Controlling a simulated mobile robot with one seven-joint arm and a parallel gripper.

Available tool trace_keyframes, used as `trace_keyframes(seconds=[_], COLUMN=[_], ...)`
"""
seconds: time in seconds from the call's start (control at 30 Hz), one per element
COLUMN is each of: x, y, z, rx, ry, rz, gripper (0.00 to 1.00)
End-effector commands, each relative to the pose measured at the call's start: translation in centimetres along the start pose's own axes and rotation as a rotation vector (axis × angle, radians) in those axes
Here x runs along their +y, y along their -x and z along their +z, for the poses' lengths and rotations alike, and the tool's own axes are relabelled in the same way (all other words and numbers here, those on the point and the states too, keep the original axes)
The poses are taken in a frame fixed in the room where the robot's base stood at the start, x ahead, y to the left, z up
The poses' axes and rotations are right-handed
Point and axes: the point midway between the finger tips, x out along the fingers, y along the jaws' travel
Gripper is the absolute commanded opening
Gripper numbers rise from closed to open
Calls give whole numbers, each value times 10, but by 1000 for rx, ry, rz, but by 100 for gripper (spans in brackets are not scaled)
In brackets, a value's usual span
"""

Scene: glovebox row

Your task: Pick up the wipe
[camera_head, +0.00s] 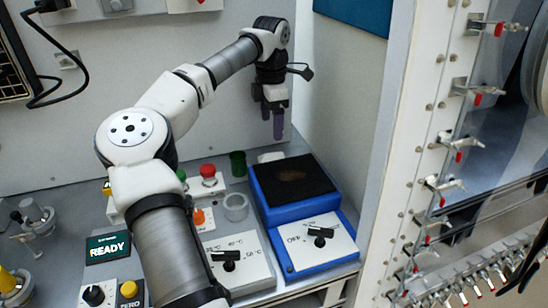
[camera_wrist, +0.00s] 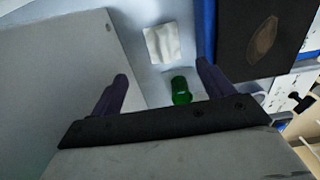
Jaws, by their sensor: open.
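The wipe (camera_wrist: 163,43) is a small white, slightly creased square lying flat on the grey bench in the wrist view. In the head view the wipe (camera_head: 271,157) shows as a pale patch behind the blue box, near the back wall. My gripper (camera_head: 272,122) is open, with its dark purple fingers pointing down above the bench and nothing between them. In the wrist view the wipe lies ahead of the gap between the fingertips of my gripper (camera_wrist: 162,76), apart from them.
A green cylinder (camera_head: 238,163) stands left of the wipe; it shows near the right finger in the wrist view (camera_wrist: 181,91). A blue box (camera_head: 268,214) with a black top and brown mark stands in front. The grey back wall (camera_head: 130,80) and right partition (camera_head: 340,90) are close.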

Motion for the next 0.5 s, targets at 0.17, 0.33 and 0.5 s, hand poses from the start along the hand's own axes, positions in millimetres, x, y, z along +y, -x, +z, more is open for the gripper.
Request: trace_keyframes(seconds=[0.17, 0.33, 0.5], x=[-1, -1, -3], y=[-32, -45, -56], z=[0, 0, 0], rx=[-1, -1, -1], ry=[-1, 0, 0], rz=[-3, 0, -3], gripper=[80, 80, 80])
